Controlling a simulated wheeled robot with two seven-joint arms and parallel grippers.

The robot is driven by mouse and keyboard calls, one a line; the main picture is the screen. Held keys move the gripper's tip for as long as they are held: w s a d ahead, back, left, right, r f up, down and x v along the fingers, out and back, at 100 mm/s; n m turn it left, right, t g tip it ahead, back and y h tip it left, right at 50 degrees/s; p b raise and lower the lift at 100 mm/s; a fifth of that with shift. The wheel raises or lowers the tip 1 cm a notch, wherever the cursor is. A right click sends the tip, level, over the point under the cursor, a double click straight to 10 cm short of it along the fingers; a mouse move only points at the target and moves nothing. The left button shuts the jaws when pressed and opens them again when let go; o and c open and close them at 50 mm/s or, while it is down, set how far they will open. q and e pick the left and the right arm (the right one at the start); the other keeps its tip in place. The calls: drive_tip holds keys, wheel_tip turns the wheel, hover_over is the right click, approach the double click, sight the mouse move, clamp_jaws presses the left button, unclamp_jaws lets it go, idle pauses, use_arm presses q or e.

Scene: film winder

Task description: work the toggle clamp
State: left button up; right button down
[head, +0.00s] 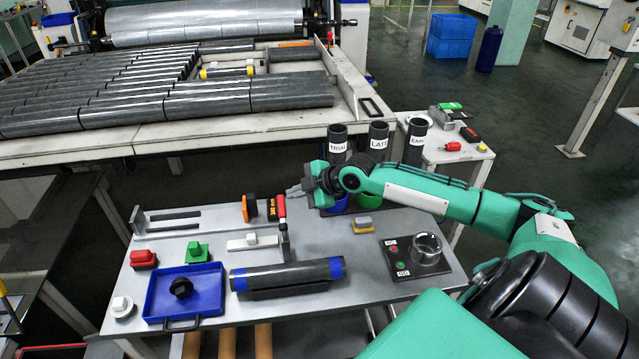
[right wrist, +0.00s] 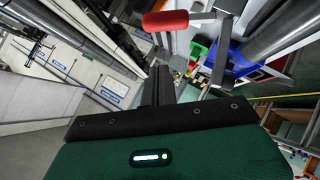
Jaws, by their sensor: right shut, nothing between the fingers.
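The toggle clamp has a red handle (head: 281,206) that stands roughly upright above the metal table, with its grey metal part (head: 285,238) below. My right gripper (head: 291,191) comes in from the right, its shut, empty fingertips close beside the upper end of the handle; I cannot tell whether they touch. In the right wrist view the red handle (right wrist: 165,20) lies across the top, and the dark shut fingers (right wrist: 158,85) point up toward it. Apart from the handle and a grey bar, the clamp is mostly hidden there. My left gripper is not in view.
A dark roll with blue ends (head: 290,275) lies in front of the clamp. A blue tray (head: 160,305), a red block (head: 143,259) and a green block (head: 196,252) are to its left. An orange-and-black tape (head: 249,208) stands near the handle. A button box (head: 415,262) sits right.

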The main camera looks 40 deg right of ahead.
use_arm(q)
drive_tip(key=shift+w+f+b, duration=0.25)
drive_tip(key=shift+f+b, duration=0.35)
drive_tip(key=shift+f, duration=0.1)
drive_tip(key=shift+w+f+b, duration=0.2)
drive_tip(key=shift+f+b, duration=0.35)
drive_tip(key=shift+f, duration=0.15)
use_arm(e)
drive_tip(key=v, duration=0.7)
drive_tip(key=shift+w+r, duration=0.2)
drive_tip(key=shift+w, duration=0.05)
drive_tip(key=shift+d, duration=0.15)
